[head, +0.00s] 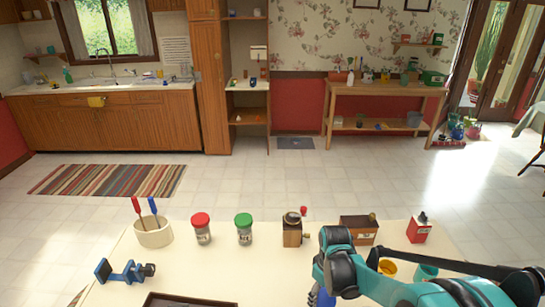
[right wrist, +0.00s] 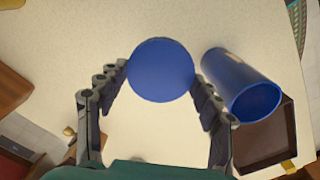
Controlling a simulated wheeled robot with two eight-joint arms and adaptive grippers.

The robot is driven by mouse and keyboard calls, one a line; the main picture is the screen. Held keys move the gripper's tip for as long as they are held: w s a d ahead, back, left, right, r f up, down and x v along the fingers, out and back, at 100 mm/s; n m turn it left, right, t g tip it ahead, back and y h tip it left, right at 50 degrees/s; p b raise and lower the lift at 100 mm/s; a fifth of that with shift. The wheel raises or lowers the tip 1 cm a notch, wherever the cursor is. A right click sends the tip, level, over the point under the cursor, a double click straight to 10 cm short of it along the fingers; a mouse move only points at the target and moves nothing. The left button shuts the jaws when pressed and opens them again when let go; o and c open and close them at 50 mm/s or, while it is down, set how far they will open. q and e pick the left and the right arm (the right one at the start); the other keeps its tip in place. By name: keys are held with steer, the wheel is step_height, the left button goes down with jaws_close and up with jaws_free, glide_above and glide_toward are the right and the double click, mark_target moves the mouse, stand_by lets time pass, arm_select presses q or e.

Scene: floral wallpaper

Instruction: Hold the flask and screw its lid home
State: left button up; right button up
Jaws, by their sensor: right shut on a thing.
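In the right wrist view my right gripper (right wrist: 162,85) is shut on a round blue lid (right wrist: 160,70), seen face-on between the fingertips. A blue cylinder, which looks like the flask (right wrist: 240,82), is just right of the lid and apart from it. Its round open end faces the lower right of that view. In the head view my right arm comes in from the right and hides most of its own gripper; a small blue patch (head: 325,298) shows below the wrist, and I cannot tell whether it is lid or flask. My left gripper is not in view.
On the cream table (head: 270,275) stand a pot with two screwdrivers (head: 153,232), a red-lidded jar (head: 201,229), a green-lidded jar (head: 244,229), a coffee grinder (head: 292,231), a wooden box (head: 358,229) and a red tin (head: 418,229). A blue clamp (head: 125,271) and dark tray (head: 190,299) lie nearer.

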mark_target(332, 304)
steer(key=f+m, duration=0.1)
steer(key=s+d+f+m, duration=0.1)
steer(key=m, duration=0.1)
steer(key=d+f+m+b, duration=0.1)
steer(key=m, duration=0.1)
steer(key=shift+s, duration=0.3)
steer(key=shift+s+d+f+m, duration=0.15)
steer(key=shift+s+f+m, duration=0.05)
steer(key=shift+m, duration=0.4)
steer(key=shift+s+d+f+m, duration=0.15)
steer(key=shift+f+m, duration=0.05)
steer(key=shift+m, duration=0.4)
steer(key=shift+s, duration=0.1)
